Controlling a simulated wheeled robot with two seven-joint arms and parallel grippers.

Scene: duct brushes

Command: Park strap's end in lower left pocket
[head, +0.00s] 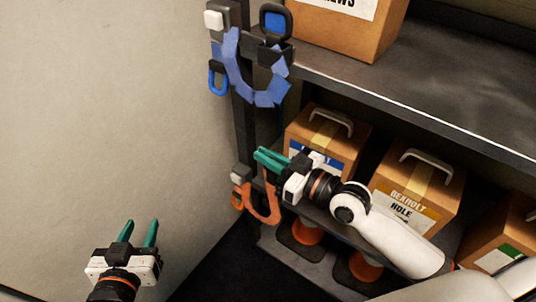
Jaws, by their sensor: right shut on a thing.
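An orange strap (262,217) hangs in a U low on the dark upright post (243,115). Its left side meets a small dark and white fitting (239,175) on the post, with an orange loop (237,201) below. Its right side rises to the green fingers of my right gripper (270,160), which is shut on the strap's end; the fingers hide that end. The gripper is just right of the post. I cannot make out the pocket's opening. My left gripper (138,235) is open and empty, low in front of the pale wall.
A blue strap (250,88) hangs higher on the post, between a white block (214,19) and a blue-faced dark holder (275,21). Handled cardboard boxes (415,190) stand on the lower shelf behind my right arm. The upper shelf (400,85) overhangs them.

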